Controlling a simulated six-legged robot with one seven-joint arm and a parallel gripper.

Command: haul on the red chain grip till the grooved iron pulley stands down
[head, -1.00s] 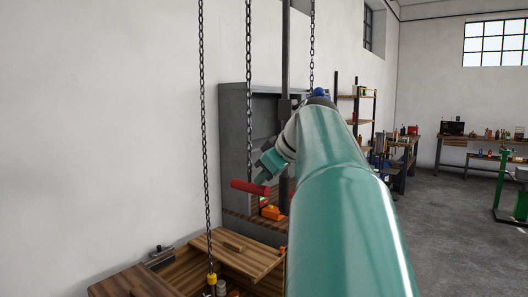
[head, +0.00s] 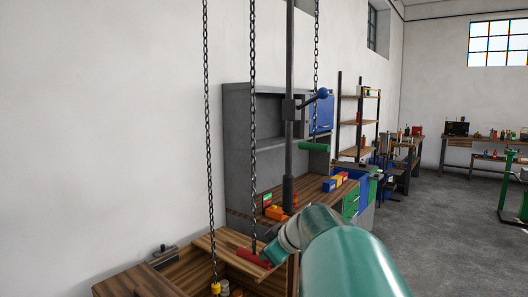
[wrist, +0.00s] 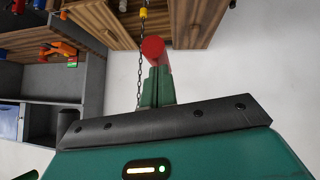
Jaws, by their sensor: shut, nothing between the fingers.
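The red chain grip (head: 254,257) is a short red bar at the lower end of a dark chain, low in front of the wooden bench. In the wrist view the red grip (wrist: 153,48) shows its round end just past my fingertips. My gripper (head: 267,255) is shut, close to the right end of the red grip. In the wrist view my green fingers (wrist: 155,85) lie together; I cannot tell whether they touch the grip. The grooved iron pulley is not visible in either view.
A left chain ends in a yellow piece (head: 215,288) over an open wooden box. A right chain bears a green grip (head: 314,147). A grey cabinet (head: 236,150) stands behind.

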